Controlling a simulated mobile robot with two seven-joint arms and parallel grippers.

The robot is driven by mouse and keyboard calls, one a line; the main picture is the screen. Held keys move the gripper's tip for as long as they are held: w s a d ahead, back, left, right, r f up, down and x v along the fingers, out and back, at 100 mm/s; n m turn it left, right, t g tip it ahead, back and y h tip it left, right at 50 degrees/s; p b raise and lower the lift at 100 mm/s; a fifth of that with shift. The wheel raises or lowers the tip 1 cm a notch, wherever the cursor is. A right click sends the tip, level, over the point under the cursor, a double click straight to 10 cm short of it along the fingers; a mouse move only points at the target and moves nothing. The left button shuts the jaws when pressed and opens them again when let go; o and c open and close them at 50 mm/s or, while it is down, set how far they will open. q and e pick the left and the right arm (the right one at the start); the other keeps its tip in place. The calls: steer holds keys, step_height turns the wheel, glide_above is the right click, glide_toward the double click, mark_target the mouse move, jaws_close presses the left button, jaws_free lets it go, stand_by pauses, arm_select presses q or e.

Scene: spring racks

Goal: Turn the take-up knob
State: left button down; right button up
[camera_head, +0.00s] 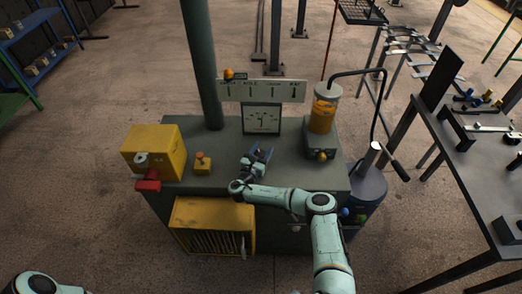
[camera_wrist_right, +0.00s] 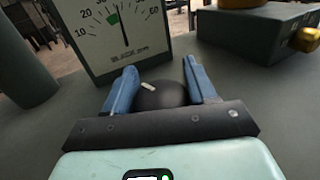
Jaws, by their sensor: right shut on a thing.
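The take-up knob (camera_wrist_right: 160,94) is a dark round knob with a pale mark on top, low in front of the gauge. My right gripper (camera_wrist_right: 158,72) has its blue fingers on either side of the knob, shut on it. In the head view the same gripper (camera_head: 259,160) hides the knob. The slack gauge (camera_wrist_right: 126,38) has a white face, and its needle points nearly straight up, just right of a green band. The gauge also shows in the head view (camera_head: 262,119). Only part of my left arm shows at the bottom left; its gripper is out of view.
A yellow box (camera_head: 158,150) with a red part stands left on the grey bench (camera_head: 222,150). A small orange-topped button box (camera_head: 202,163) is beside it. An orange-banded cylinder (camera_head: 324,109) stands on a block at right. A dark side table (camera_head: 480,185) holds loose parts.

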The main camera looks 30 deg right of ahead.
steer(key=m+g+h, duration=0.1)
steer(key=m+g, duration=0.1)
steer(key=g, duration=0.1)
steer(key=m+g+h, duration=0.1)
steer(key=m+g, duration=0.1)
steer(key=g, duration=0.1)
steer(key=s+m+g+h, duration=0.1)
steer(key=g, duration=0.1)
steer(key=shift+d+m+g, duration=0.15)
steer(key=shift+m+g, duration=0.25)
steer(key=shift+m+g, duration=0.5)
steer(key=shift+g, duration=0.1)
steer(key=o, duration=1)
steer(key=shift+c, duration=0.2)
